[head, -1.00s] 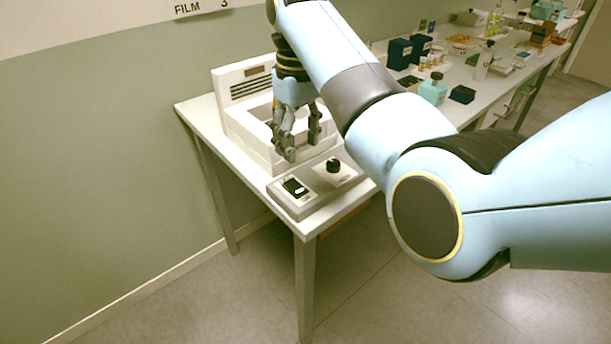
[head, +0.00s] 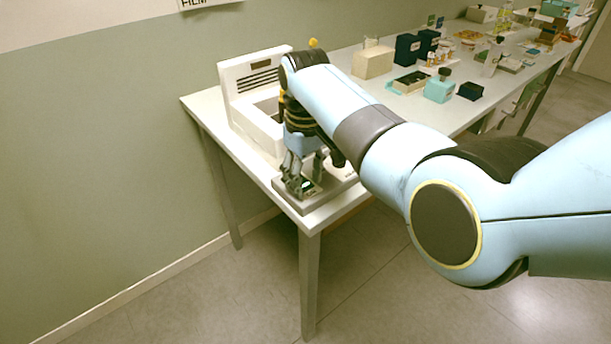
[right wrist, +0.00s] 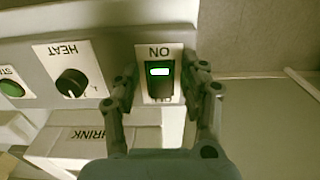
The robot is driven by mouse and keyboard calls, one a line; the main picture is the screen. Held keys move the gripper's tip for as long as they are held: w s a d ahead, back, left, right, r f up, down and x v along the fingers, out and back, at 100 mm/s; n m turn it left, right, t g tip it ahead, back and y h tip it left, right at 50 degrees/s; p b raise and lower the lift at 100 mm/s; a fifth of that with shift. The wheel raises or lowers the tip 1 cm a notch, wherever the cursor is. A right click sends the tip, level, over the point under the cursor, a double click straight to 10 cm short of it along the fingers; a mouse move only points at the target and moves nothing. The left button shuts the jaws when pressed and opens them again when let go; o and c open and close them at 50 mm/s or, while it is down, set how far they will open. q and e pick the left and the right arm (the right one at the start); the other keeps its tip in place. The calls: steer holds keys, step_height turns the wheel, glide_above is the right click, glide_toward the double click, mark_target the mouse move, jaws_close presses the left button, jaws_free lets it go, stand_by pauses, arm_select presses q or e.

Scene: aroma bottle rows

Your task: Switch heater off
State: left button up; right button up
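The heater (head: 262,122) is a cream box with a vented back panel at the near end of the table. Its grey control panel (head: 283,194) lies along the front. In the right wrist view, the dark rocker switch (right wrist: 160,80) on a white plate shows a lit green mark near the "ON" lettering. My right gripper (head: 306,190) is over the switch, and its fingers (right wrist: 163,118) stand apart on both sides of the switch plate with nothing between them. I cannot tell whether they touch the panel. My left gripper is not in view.
A black HEAT knob (right wrist: 71,83) and a green START button (right wrist: 11,89) sit beside the switch in the right wrist view. Blue boxes (head: 407,48), a teal bottle (head: 439,91) and other items stand farther along the table (head: 205,106).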

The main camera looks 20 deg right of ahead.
jaws_close()
steer(key=shift+w+a+g+b, duration=0.1)
steer(key=shift+w+g+b, duration=0.15)
steer(key=shift+g+b, duration=0.25)
steer(key=g+b, duration=0.1)
steer(key=h+b, duration=0.1)
steer(key=b, duration=0.1)
steer(key=shift+w+f+g, duration=0.1)
steer(key=shift+w+g, duration=0.1)
steer(key=shift+g, duration=0.2)
steer(key=shift+r+b, duration=0.2)
steer(key=shift+b, duration=0.15)
steer(key=shift+r, duration=0.1)
steer(key=shift+o, duration=0.9)
jaws_free()
steer(key=shift+r, duration=0.1)
